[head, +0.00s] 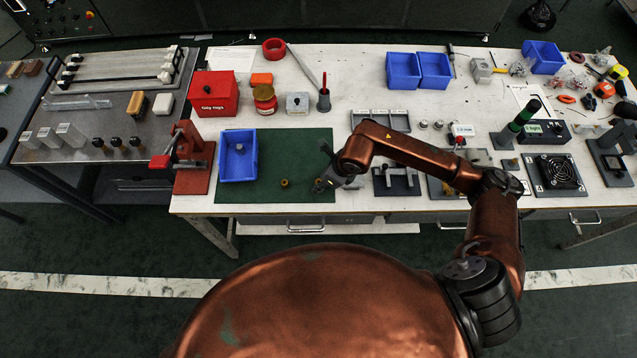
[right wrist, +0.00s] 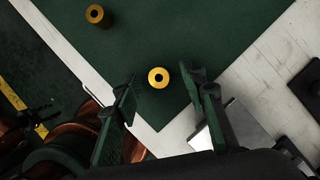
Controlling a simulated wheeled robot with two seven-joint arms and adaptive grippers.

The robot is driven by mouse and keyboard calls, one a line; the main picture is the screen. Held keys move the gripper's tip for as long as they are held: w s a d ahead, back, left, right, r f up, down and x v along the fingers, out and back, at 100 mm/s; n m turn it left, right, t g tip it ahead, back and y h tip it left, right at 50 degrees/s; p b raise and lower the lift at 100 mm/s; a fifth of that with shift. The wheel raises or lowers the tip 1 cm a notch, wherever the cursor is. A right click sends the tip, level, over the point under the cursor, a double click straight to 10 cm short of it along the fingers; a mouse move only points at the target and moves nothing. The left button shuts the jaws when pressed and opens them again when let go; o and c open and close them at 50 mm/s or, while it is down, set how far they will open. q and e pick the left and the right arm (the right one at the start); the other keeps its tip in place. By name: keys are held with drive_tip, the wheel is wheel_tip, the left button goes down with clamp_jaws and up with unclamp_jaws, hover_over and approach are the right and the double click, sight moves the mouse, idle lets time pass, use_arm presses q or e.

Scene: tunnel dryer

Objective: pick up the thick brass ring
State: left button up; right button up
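Two brass rings lie on the green mat (head: 270,160). One ring (head: 284,183) lies near the mat's front edge; it also shows at the top left of the right wrist view (right wrist: 95,14). I cannot tell for sure which ring is the thicker. My right gripper (head: 321,184) is low over the mat's right part. In the right wrist view its fingers (right wrist: 160,92) are apart with nothing held. My left gripper is not in view.
A blue bin (head: 238,156) stands on the mat's left part. A red vise-like fixture (head: 190,160) is left of the mat. A grey fixture (head: 397,180) stands close to the right of my right gripper. The mat's middle is clear.

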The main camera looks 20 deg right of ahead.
drive_tip(key=shift+w+a+f, duration=0.1)
drive_tip(key=shift+w+f, duration=0.05)
drive_tip(key=shift+f, duration=0.3)
drive_tip(key=shift+c, duration=0.6)
drive_tip(key=shift+r, duration=0.1)
clamp_jaws()
